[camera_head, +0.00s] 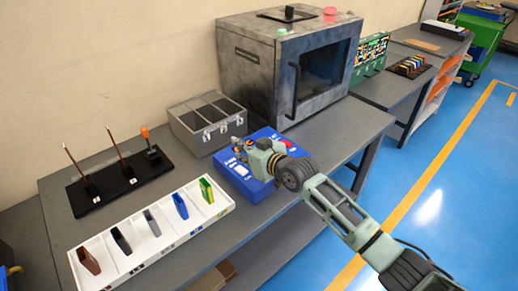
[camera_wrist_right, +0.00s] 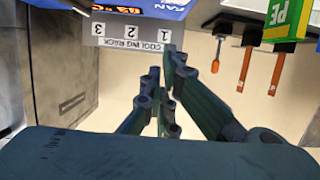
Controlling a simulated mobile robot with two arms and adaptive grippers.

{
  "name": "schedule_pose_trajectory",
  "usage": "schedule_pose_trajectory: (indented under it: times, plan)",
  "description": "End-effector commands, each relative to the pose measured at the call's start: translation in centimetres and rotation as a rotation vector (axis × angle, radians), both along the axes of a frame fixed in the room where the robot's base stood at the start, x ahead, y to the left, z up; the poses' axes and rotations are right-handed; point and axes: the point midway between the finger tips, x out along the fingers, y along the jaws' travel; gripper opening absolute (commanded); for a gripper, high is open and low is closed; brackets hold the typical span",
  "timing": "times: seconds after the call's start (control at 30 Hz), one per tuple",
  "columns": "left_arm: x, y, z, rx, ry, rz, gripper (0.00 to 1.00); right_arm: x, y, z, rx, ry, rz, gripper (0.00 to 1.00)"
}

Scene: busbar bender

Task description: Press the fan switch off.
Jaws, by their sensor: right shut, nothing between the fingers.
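A blue control box (camera_head: 256,189) lies on the grey workbench in front of the metal oven. Its top has a red element at the right and small light elements at the left, too small to tell apart. A strip of it with part of the word "FAN" shows at the top of the right wrist view (camera_wrist_right: 172,8). My right gripper (camera_head: 240,148) is shut and empty, above the back left part of the box; its arm hides part of the box top. In the right wrist view its fingers (camera_wrist_right: 163,78) are together. I cannot tell whether they touch the box. My left gripper is not in view.
A grey three-slot cooling rack (camera_head: 194,133) stands just behind the box. The oven (camera_head: 262,75) stands behind it to the right. A white compartment tray (camera_head: 173,237) and a black stand with rods (camera_head: 112,185) are at the left.

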Motion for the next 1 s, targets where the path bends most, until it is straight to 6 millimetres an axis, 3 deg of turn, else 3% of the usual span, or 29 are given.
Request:
schedule_pose_trajectory:
  times: [0.5,1.0]
  plan:
    - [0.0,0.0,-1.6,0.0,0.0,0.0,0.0,-6.3,-4.6,2.7,-0.001,-0.001,0.0,0.0]
    - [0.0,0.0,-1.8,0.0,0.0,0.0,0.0,-7.5,-5.4,3.5,0.001,0.001,0.0,0.0]
